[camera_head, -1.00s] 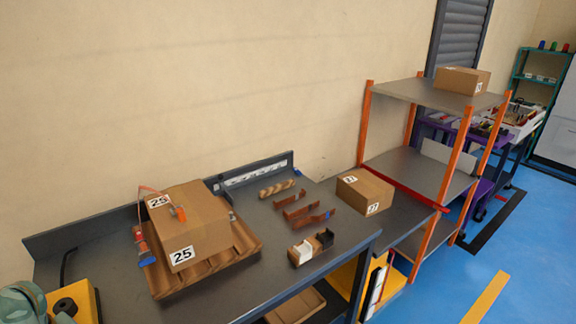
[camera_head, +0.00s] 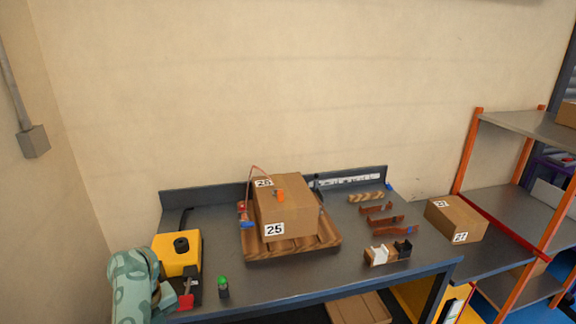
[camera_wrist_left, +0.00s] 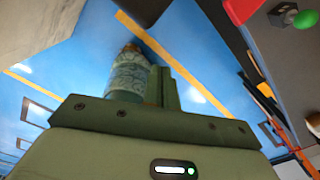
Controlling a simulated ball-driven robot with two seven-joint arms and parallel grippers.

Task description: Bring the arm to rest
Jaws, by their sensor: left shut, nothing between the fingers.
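My left arm, in a teal patterned cover, comes in at the lower left of the head view, beside the yellow machine (camera_head: 178,252) at the bench's left end. The fingers of my left gripper (camera_wrist_left: 163,88) are shut and empty in the left wrist view, over the blue floor by the bench edge. In the head view I cannot make out its fingertips. A teal patterned part of mine also shows behind the fingers in the wrist view. My right gripper is in no view.
Another box (camera_head: 455,219) and an orange-post shelf (camera_head: 515,210) stand right.

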